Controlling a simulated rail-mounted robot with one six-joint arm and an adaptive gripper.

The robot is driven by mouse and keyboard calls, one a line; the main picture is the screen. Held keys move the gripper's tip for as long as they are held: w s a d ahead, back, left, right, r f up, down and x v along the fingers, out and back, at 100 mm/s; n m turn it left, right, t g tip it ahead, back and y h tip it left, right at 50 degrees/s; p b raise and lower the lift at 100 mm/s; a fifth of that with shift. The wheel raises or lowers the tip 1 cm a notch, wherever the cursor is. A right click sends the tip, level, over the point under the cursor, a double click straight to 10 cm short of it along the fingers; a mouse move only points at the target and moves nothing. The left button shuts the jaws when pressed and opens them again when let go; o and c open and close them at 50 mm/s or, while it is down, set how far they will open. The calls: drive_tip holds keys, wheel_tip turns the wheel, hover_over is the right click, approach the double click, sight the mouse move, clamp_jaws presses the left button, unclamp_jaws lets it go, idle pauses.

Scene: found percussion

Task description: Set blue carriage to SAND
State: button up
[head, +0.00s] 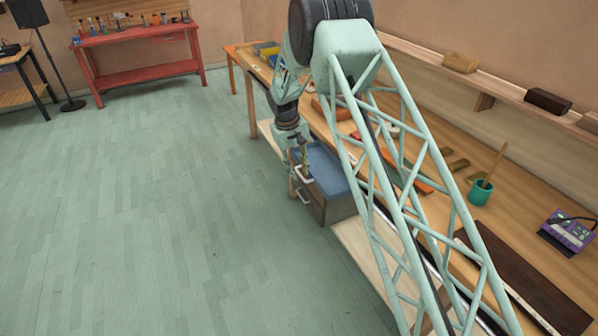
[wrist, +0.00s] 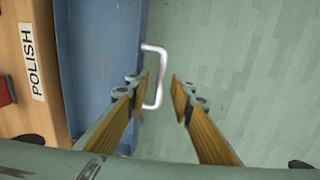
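The blue carriage (head: 322,166) sits along the front edge of the workbench, with a pale U-shaped handle (head: 304,174) facing the floor side. In the wrist view, its blue top (wrist: 92,50) fills the left, and the handle (wrist: 160,72) sticks out to the right. My gripper (wrist: 160,86) is open, with one fingertip on each side of the handle's outer bar in the picture. No grip is visible; I cannot tell the depth between them. In the head view, my gripper (head: 302,160) is just above the handle. A POLISH label (wrist: 33,62) is beside the carriage. No SAND label is readable.
The workbench (head: 520,200) holds a teal cup (head: 480,192), wooden pieces and a purple device (head: 567,230). The green floor (head: 150,220) on the left is clear. A red table (head: 140,70) is farther back.

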drive_tip(key=shift+c, duration=0.7)
clamp_jaws()
